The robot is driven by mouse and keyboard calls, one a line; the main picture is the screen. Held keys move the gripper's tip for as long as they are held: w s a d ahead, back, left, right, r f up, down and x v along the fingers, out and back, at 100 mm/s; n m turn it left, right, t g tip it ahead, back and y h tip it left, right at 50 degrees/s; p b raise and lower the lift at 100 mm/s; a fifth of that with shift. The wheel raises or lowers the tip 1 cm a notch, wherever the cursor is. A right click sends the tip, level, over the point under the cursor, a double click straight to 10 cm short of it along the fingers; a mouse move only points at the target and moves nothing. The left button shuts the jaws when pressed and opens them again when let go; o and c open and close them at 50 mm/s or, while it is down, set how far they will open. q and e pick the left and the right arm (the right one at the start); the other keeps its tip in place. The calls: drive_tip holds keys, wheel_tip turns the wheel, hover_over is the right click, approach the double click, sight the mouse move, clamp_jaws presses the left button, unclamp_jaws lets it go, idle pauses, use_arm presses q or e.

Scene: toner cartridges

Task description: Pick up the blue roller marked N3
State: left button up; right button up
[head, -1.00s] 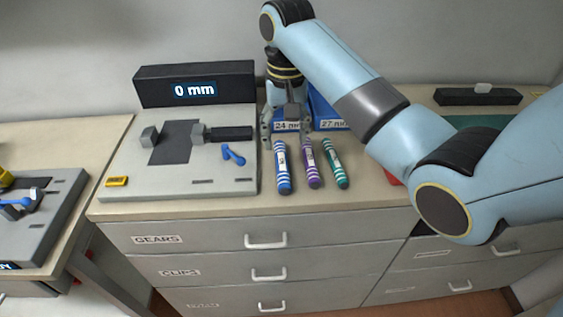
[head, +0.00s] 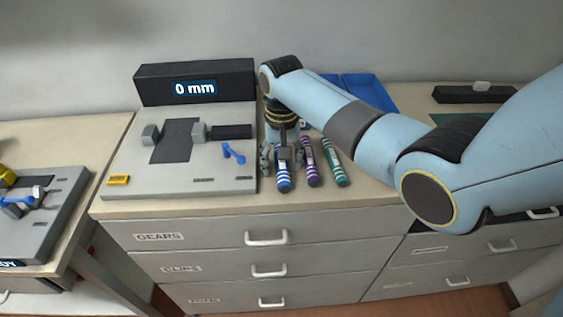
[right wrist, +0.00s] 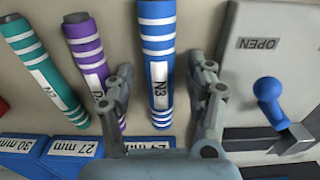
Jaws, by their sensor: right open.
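The blue roller (head: 283,184) with white stripes lies on the counter, leftmost of three rollers in the head view. In the right wrist view the blue roller (right wrist: 157,45) carries a white label that reads N3. My right gripper (head: 282,160) is over the blue roller's far part. In the right wrist view, the open fingers of my right gripper (right wrist: 164,78) are on either side of the roller, with gaps showing. The far end of the roller is partly hidden by my gripper. My left gripper is out of view.
A purple roller (head: 312,167) and a teal roller (head: 339,168) lie close to the right. A grey fixture (head: 180,189) with a blue lever (head: 234,152) stands close on the left. Blue bins (head: 370,90) stand behind. The "0 mm" display (head: 195,88) is at back left.

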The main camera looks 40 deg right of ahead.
drive_tip(key=shift+c, duration=0.3)
clamp_jaws()
drive_tip(key=shift+r, duration=0.15)
